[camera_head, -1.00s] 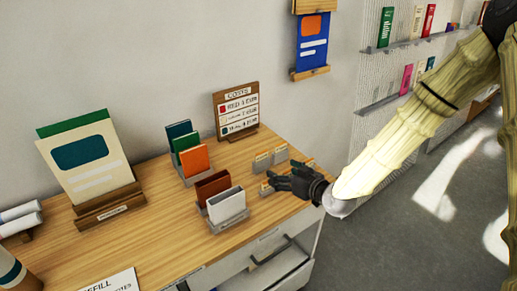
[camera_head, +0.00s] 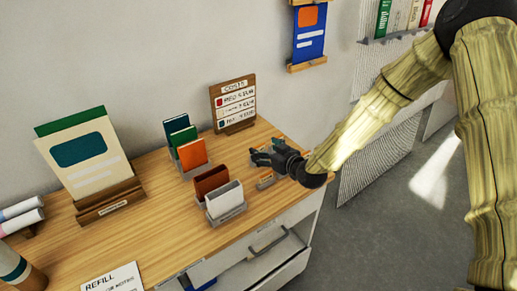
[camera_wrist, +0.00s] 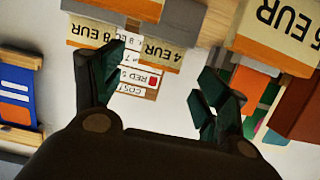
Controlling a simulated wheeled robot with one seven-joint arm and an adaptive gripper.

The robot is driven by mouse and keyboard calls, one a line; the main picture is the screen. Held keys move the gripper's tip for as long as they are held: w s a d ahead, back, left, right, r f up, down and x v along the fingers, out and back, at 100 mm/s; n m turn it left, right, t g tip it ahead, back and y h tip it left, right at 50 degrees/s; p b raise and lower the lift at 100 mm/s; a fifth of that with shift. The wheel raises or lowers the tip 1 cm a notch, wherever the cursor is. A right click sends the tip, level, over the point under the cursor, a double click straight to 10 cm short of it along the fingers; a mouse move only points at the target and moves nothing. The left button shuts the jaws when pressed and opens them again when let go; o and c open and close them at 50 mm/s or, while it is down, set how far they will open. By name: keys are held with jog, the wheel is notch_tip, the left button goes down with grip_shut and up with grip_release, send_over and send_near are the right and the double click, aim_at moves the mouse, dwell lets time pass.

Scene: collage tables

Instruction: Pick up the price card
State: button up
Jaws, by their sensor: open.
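Several small price cards in holders stand at the right of the wooden table. In the wrist view, upside down, they read 5 EUR (camera_wrist: 272,32), 4 EUR (camera_wrist: 158,52) and 8 EUR (camera_wrist: 88,34). In the head view one small card (camera_head: 265,181) shows just below my gripper; others are largely hidden behind it. My gripper (camera_head: 256,156) is over the table's right part, pointing left. In the wrist view my gripper (camera_wrist: 160,85) is open, its dark green fingers wide apart with nothing held. I cannot tell which card is meant.
A card rack with a brown and a white card (camera_head: 224,199) stands just left of my gripper. Behind it is a rack with an orange card (camera_head: 192,154). A COSTS board (camera_head: 234,104) stands at the back. An open drawer (camera_head: 250,262) juts out below the table.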

aim_at(259, 147)
jog(key=shift+p+x, duration=0.6)
jog(key=shift+x, duration=1.1)
jog(key=shift+f, duration=0.1)
jog(key=c, duration=0.8)
